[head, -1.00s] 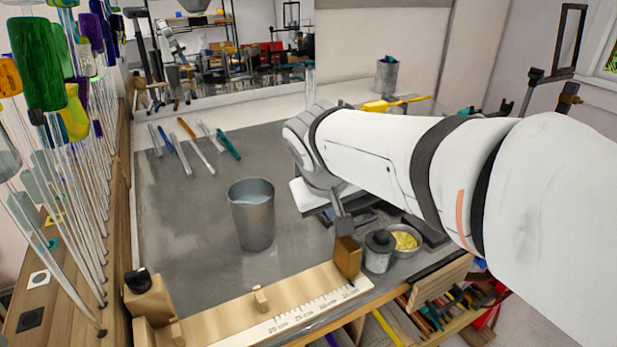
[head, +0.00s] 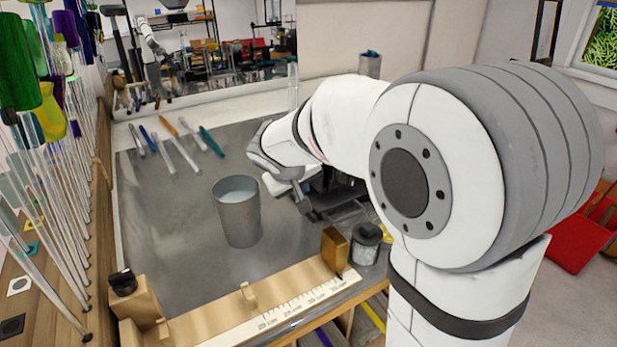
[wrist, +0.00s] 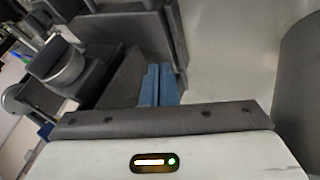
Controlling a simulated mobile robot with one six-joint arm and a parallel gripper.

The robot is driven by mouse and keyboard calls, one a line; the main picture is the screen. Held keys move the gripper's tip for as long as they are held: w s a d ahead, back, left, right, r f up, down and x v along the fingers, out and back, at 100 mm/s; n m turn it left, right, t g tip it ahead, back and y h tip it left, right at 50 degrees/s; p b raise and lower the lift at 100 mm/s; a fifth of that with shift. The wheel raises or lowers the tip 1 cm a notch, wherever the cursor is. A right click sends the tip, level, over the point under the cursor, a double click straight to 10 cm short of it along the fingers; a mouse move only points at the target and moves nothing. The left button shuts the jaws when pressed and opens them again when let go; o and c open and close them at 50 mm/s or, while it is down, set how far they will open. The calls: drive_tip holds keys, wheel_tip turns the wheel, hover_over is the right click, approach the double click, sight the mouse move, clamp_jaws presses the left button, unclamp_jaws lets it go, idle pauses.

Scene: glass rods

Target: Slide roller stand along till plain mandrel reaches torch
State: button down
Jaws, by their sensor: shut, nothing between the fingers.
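My gripper shows in the wrist view as two blue fingertips (wrist: 158,86) lying side by side, shut and empty, in front of dark grey parts. In the head view my arm covers most of the gripper and the work around it, at the right of the grey bench mat. Dark equipment (head: 338,190) shows partly beneath my arm; I cannot tell whether it is the torch or the roller stand. A grey round part (wrist: 58,62) stands at the left of the wrist view, unidentified. I cannot make out the plain mandrel.
A metal cup of clear liquid (head: 238,215) stands on the mat (head: 180,230). A ruled wooden rail (head: 215,320) runs along the front, with a brass block (head: 335,249) and a dark-lidded jar (head: 367,245) near its right end. Several sticks lie back left. Upright glass rods crowd the left.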

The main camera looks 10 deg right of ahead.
drive_tip(key=shift+w+d, duration=0.25)
drive_tip(key=shift+d, duration=0.8)
